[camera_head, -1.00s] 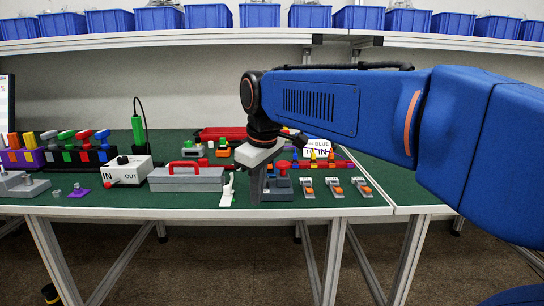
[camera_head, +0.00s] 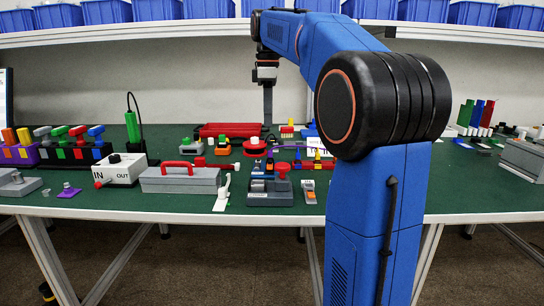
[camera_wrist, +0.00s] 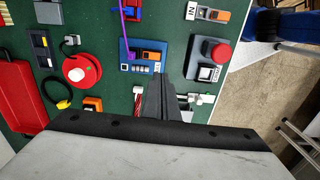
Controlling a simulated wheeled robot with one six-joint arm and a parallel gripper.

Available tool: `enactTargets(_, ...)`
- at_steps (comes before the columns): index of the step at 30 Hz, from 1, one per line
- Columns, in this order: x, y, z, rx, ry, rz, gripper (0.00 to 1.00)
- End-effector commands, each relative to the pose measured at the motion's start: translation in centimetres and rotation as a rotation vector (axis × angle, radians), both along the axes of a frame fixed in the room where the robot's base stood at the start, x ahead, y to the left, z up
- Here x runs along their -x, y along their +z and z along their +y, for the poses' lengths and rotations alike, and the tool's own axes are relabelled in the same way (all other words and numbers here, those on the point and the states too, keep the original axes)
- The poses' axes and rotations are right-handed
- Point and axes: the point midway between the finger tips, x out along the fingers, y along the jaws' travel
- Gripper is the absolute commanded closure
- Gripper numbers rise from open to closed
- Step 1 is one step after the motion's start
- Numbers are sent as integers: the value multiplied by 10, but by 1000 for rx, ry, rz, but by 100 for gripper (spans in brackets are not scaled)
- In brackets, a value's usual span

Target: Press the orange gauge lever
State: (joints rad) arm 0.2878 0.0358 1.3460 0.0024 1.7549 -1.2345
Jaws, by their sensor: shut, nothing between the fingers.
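My gripper (camera_head: 267,122) points down above the bench, its fingers together and empty. In the wrist view its dark fingers (camera_wrist: 165,88) end close to a blue-plated unit in the picture. This blue unit (camera_wrist: 126,57) has an orange block (camera_wrist: 152,56) and a row of small pale marks; it looks like the gauge, but I cannot be sure. No contact shows. A grey unit with an orange lever (camera_wrist: 213,15) lies nearer the bench's front edge, also seen in the head view (camera_head: 308,189).
A red mushroom button (camera_wrist: 221,53) stands on a grey base beside the blue unit. A red disc (camera_wrist: 80,68) lies farther back. A grey box with a red handle (camera_head: 180,180) and a white IN/OUT box (camera_head: 120,170) stand left. My arm hides part of the bench's right side.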

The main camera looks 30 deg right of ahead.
Motion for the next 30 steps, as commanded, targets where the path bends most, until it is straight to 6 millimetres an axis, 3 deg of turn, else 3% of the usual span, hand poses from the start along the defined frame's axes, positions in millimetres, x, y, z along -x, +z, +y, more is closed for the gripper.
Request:
enactTargets(19, -7, -1, -7, -4, 30, 13, 100)
enactTargets(23, -7, -15, -7, -5, 30, 14, 100)
enactTargets(30, -6, -57, -7, -5, 30, 15, 100)
